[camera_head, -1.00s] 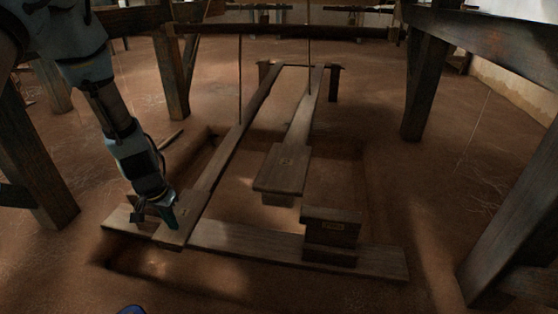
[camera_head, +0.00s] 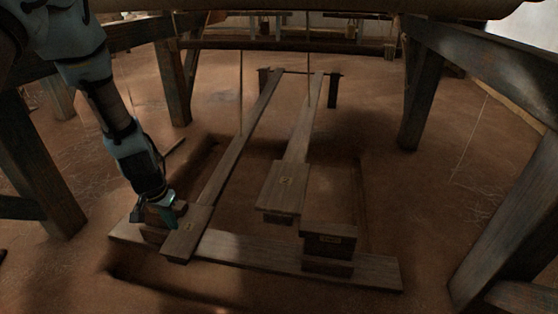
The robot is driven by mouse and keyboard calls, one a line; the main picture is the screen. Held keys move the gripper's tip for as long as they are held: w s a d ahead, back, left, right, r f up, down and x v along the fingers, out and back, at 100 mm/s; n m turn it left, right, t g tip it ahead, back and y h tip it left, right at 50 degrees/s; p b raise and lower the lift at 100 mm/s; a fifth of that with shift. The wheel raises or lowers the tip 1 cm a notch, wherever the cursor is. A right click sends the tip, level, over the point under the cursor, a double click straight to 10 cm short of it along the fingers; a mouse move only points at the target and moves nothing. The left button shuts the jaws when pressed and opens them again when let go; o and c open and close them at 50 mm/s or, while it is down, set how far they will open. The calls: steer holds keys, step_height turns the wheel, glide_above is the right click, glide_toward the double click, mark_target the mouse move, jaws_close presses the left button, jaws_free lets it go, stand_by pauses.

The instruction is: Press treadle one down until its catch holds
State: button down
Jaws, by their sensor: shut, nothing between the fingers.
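Two long wooden treadles run from the far crossbar to wide foot pads near a front plank. The left treadle's pad (camera_head: 190,230) has a small label too small to read. It overlaps the front plank and looks lower than the right treadle's pad (camera_head: 283,187), which also has a label. I cannot tell which is treadle one. My gripper (camera_head: 168,214) is shut and empty, pointing down at the left pad's left edge, by a wooden block (camera_head: 153,234) on the plank. Whether it touches the pad or block is unclear. Any catch there is partly hidden by my gripper.
The front plank (camera_head: 255,250) spans the pit edge. A labelled wooden block (camera_head: 328,243) stands on it at the right. Thin cords (camera_head: 240,90) rise from the treadles. Thick loom posts stand left and right (camera_head: 420,100). The floor before the plank is open.

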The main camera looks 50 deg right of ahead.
step_height(320, 180, up, 9)
steer(key=p, duration=0.7)
stand_by(0.4)
steer(key=w+a+r+n, duration=0.3)
steer(key=a+r+n, duration=0.2)
steer(key=a+r, duration=0.75)
steer(key=s+a+r+n+y+p, duration=0.1)
steer(key=s+a+r+n, duration=0.2)
steer(key=a+r, duration=0.35)
steer(key=s+a+r+n, duration=0.3)
steer(key=a, duration=0.7)
step_height(320, 180, up, 38)
steer(key=a+p, duration=0.1)
steer(key=p, duration=3.7)
steer(key=shift+s+t, duration=0.4)
